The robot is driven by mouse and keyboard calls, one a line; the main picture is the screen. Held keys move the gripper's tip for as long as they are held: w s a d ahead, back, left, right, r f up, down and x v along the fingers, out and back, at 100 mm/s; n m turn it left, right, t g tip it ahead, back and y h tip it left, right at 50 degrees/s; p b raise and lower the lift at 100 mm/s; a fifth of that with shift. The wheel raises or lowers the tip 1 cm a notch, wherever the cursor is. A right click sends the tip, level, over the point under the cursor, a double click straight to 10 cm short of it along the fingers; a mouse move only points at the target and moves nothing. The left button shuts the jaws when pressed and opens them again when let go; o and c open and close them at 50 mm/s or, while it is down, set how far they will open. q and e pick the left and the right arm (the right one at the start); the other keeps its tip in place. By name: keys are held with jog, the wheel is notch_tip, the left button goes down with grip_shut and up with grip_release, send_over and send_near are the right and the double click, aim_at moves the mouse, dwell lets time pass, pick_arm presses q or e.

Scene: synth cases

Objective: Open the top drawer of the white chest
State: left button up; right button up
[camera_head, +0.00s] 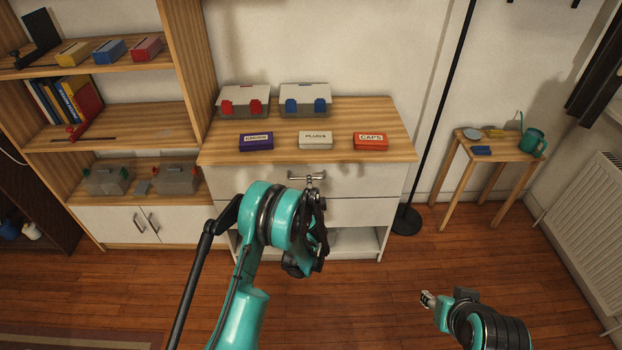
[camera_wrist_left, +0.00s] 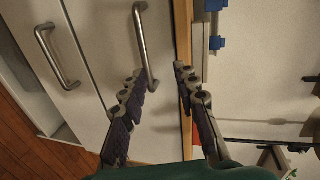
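The white chest (camera_head: 385,208) has a wooden top and stands ahead at centre. Its top drawer (camera_head: 245,178) looks shut, with a metal bar handle (camera_head: 307,176) on its front. In the left wrist view the top drawer handle (camera_wrist_left: 145,45) lies ahead, its lower end seen between the fingers. My left gripper (camera_wrist_left: 158,74) is open with nothing held; whether its tips reach around the bar I cannot tell. In the head view my left wrist hides part of the drawer fronts. My right gripper (camera_head: 428,299) is low at right, away from the chest; its fingers are unclear.
Boxes stand on the chest top, among them purple (camera_head: 256,141), white (camera_head: 315,140) and red (camera_head: 370,141) ones. A lower drawer handle (camera_wrist_left: 57,57) shows in the wrist view. A shelf unit (camera_head: 188,60) adjoins at left; a lamp base (camera_head: 406,220) stands at right.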

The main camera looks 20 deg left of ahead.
pick_arm(q)
jog(key=shift+m, duration=0.5)
jog(key=w+f, duration=0.1)
jog(key=w, duration=0.1)
jog(key=w+a+f+b, duration=0.1)
jog(key=w+f, duration=0.1)
jog(key=w, duration=0.1)
jog(key=w+f+b, duration=0.1)
jog(key=w, duration=0.1)
jog(key=shift+w+a+f, duration=0.15)
jog(key=shift+w+a, duration=0.15)
jog(key=shift+c, duration=0.3)
grip_shut()
